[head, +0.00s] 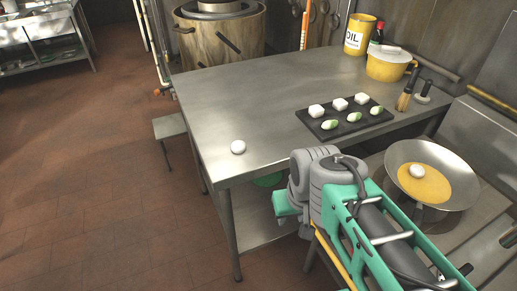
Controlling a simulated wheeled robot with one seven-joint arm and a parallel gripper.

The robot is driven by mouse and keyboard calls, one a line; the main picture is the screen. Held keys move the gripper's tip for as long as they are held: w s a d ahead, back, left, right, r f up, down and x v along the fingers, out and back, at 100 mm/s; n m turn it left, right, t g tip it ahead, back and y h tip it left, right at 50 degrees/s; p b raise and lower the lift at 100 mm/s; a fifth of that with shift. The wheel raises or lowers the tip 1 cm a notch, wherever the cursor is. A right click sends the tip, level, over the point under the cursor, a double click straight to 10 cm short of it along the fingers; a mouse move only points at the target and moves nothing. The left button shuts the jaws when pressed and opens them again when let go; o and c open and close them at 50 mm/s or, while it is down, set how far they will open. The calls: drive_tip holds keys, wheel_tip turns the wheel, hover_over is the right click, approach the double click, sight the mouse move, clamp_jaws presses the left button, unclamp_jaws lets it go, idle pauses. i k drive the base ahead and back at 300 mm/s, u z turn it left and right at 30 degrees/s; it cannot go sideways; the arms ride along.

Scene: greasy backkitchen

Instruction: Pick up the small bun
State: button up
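A small round white bun (238,147) sits alone on the steel table (225,105), close to its front left corner. Another round white piece (417,171), much like it, lies in yellow liquid in the wok (465,190) at the right. My green and grey arm reaches up from the bottom right, with its bent grey joints in front of the table's front edge. My gripper's fingers do not show; they are out of sight behind or below the arm. The bun stands clear of the arm, to its left.
A dark tray (306,119) with white cubes and green-white pieces lies on the table's right half. The tabletop around the bun is bare.

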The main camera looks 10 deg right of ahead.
sight(238, 146)
drive_tip(key=z, duration=0.5)
drive_tip(key=k, duration=0.45)
drive_tip(key=u, duration=2)
drive_tip(key=i, duration=0.5)
